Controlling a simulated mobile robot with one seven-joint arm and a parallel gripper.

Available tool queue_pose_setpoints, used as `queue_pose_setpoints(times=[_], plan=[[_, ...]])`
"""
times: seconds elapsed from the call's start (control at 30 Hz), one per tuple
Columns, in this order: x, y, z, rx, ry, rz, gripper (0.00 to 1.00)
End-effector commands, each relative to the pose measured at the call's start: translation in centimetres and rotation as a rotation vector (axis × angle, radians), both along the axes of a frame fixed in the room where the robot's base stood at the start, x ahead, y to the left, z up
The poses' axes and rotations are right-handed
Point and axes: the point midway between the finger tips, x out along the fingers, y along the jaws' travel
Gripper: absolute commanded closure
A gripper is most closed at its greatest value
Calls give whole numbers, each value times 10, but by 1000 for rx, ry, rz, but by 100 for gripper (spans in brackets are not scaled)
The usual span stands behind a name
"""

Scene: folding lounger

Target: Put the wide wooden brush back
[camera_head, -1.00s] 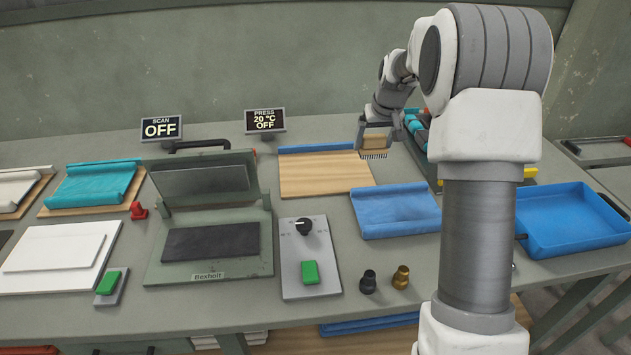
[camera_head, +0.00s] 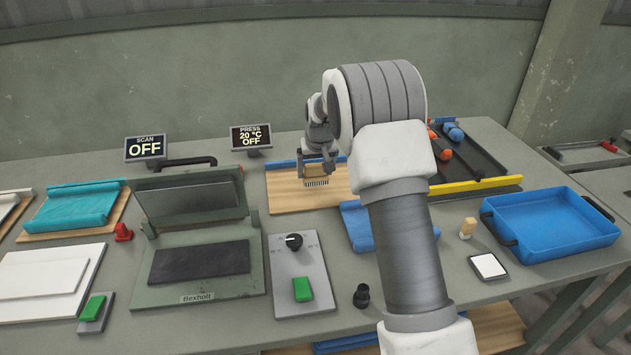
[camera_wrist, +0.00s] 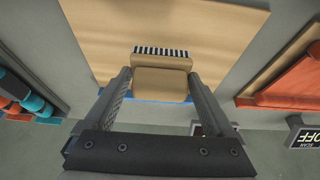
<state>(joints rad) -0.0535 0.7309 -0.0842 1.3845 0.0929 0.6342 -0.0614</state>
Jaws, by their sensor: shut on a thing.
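The wide wooden brush (camera_head: 316,184) has a tan wooden body and a row of dark and pale bristles. My gripper (camera_head: 317,173) is shut on it, over the wooden board (camera_head: 285,197). In the wrist view my gripper (camera_wrist: 160,77) has one finger on each side of the brush (camera_wrist: 162,82), with its bristles towards the board (camera_wrist: 205,25). Whether the bristles touch the board cannot be told. My arm hides the board's right part.
A blue sheet (camera_head: 357,225) lies in front of the board, partly behind my arm. The press (camera_head: 200,265) stands left. A rack with a yellow front edge (camera_head: 478,185), a small wooden-topped item (camera_head: 467,228), a white pad (camera_head: 488,266) and a blue tray (camera_head: 550,225) are right.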

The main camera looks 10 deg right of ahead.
Motion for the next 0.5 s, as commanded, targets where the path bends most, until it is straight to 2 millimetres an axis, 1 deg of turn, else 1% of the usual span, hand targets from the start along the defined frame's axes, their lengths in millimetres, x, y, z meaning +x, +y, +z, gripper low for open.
queue_pose_setpoints(times=[0.13,0.23,0.5], plan=[[-1,0,-23,0,5,0,63],[-1,0,-35,1,3,0,63],[0,0,-37,1,0,0,63]])
